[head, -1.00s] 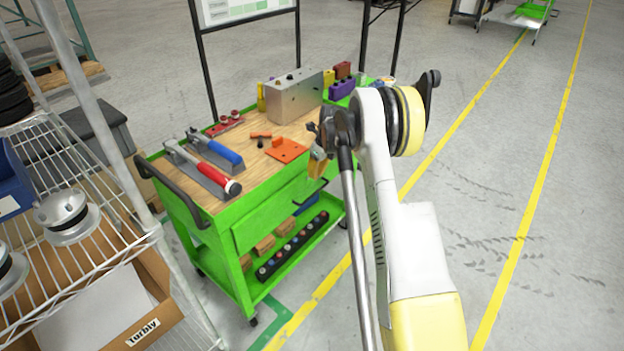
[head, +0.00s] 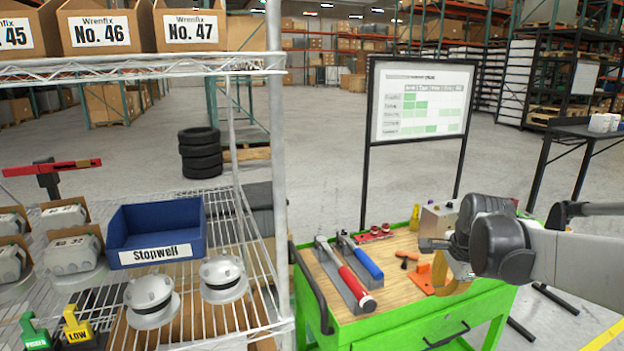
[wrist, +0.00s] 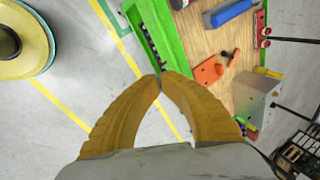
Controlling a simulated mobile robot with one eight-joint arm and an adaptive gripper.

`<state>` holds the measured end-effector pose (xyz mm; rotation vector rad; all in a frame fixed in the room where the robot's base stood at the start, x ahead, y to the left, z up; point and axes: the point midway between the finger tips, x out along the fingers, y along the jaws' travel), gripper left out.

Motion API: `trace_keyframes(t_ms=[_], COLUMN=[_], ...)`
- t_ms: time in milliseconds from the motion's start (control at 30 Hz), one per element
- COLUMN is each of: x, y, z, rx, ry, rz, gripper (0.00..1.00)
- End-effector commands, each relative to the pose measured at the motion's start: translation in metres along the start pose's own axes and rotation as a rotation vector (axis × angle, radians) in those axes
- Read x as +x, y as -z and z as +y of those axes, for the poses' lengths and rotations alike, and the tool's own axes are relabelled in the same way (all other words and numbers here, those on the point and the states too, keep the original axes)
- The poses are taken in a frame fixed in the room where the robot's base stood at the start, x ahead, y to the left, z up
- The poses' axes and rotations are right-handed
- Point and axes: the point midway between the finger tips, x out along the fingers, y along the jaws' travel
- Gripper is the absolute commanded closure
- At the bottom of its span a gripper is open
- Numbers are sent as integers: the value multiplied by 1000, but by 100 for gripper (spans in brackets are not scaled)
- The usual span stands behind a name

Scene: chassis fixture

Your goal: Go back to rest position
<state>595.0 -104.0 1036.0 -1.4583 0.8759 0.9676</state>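My gripper has two orange-yellow fingers. In the wrist view their tips (wrist: 160,76) meet, with nothing between them. In the head view part of my gripper (head: 455,278) shows at the right, over the front right part of the green cart's wooden top. My arm reaches in from the right edge and hides part of the cart. The green cart (head: 395,334) stands in the lower middle. The wrist view looks down past the cart's edge (wrist: 168,38) to the floor.
A red-handled tool (head: 357,288), a blue-handled tool (head: 368,264) and an orange bracket (head: 420,281) lie on the cart. A metal box (head: 436,221) stands at its back. A wire shelf with a blue bin (head: 156,232) is left. A whiteboard (head: 420,102) stands behind.

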Motion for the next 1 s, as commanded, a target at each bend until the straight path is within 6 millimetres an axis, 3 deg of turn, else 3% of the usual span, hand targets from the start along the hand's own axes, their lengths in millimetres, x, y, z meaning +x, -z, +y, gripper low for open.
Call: trace_keyframes(t_ms=[100,300,500,600,767,1000], x=[-40,-81,-94,-93,-90,-90], y=[-35,-80,-111,-120,-125,-125], z=[34,101,166,188,204,204], rx=[-279,-765,-1193,-1338,-1453,-1458], ry=[37,98,144,156,164,164], rz=[15,64,128,155,178,180], gripper=[100,100,100,100,100,100])
